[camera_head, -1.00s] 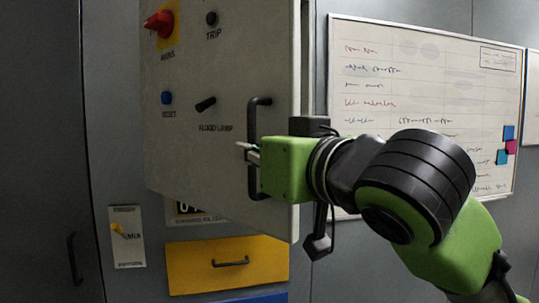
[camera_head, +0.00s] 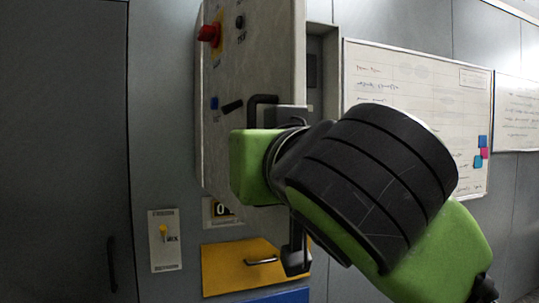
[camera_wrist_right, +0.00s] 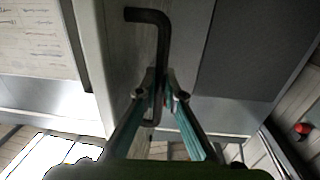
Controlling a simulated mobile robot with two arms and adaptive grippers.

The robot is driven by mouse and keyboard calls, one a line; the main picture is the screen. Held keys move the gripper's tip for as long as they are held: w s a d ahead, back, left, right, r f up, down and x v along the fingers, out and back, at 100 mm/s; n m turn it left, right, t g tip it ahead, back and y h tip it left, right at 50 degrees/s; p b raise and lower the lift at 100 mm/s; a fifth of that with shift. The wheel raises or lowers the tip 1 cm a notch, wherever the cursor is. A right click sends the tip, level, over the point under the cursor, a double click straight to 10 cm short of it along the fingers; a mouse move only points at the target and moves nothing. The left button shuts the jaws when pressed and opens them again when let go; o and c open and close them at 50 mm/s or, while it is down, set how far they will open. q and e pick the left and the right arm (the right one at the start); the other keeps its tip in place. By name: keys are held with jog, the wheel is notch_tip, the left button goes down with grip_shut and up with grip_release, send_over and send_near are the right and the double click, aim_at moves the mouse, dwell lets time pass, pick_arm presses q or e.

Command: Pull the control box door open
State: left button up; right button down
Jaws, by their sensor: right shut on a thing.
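The control box door (camera_head: 262,60) is a pale grey panel standing partly open, swung out from the wall. A dark gap into the box (camera_head: 322,70) shows past its right edge. Its black bar handle (camera_head: 262,98) shows only at the top in the head view; my right gripper's green body hides the rest. In the right wrist view the handle (camera_wrist_right: 156,35) runs down between the fingers, and my right gripper (camera_wrist_right: 159,85) is shut on it. The door's face (camera_wrist_right: 125,50) lies beside the handle. My left gripper is not in view.
The door carries a red knob (camera_head: 208,33), a black knob (camera_head: 240,21) and a black switch (camera_head: 232,106). A whiteboard (camera_head: 420,75) hangs on the right. A dark cabinet (camera_head: 60,150) stands left.

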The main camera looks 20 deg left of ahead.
jog(key=shift+s+a+r, duration=0.1)
jog(key=shift+r, duration=0.15)
jog(key=c, duration=2.4)
grip_release()
jog(key=shift+a+f, duration=0.15)
jog(key=shift+f, duration=0.05)
jog(key=v, duration=1.1)
jog(key=shift+s, duration=0.35)
